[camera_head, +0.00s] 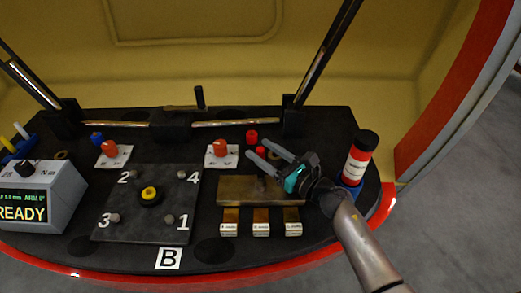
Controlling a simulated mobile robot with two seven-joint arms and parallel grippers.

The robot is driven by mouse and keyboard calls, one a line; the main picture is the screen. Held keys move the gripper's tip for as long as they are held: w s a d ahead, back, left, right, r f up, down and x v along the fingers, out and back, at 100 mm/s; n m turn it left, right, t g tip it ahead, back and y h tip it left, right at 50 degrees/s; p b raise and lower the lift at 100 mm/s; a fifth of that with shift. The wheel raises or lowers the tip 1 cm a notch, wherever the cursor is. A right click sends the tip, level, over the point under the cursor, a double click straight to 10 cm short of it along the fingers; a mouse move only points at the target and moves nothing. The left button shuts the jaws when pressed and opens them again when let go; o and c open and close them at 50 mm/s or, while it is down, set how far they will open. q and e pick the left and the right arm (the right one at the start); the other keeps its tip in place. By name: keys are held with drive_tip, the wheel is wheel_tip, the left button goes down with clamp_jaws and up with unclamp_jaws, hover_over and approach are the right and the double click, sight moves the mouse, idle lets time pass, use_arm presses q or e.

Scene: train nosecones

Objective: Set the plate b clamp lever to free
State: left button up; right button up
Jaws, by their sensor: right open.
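Plate B (140,228) is a dark square plate at the left of the black bench top, with a "B" label (169,258) in front of it. It carries the numbers 1, 2, 3 and a 4, several grey studs and a yellow-and-black knob (150,195). Two red knobs stand on white labels behind it, one at the left (110,148) and one at the right (221,147). I cannot tell which part is the clamp lever or read its setting. My right gripper (257,148) is open and empty, above the bench right of the right red knob. My left gripper is not in view.
A brass block (236,190) and labelled pieces (261,229) lie under my right gripper. Small red caps (252,136) stand close to its fingers. A black upright handle (199,97) stands on the rear bar.

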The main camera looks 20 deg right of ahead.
drive_tip(key=shift+w+a, duration=0.25)
drive_tip(key=shift+w, duration=0.25)
clamp_jaws()
idle(1.2)
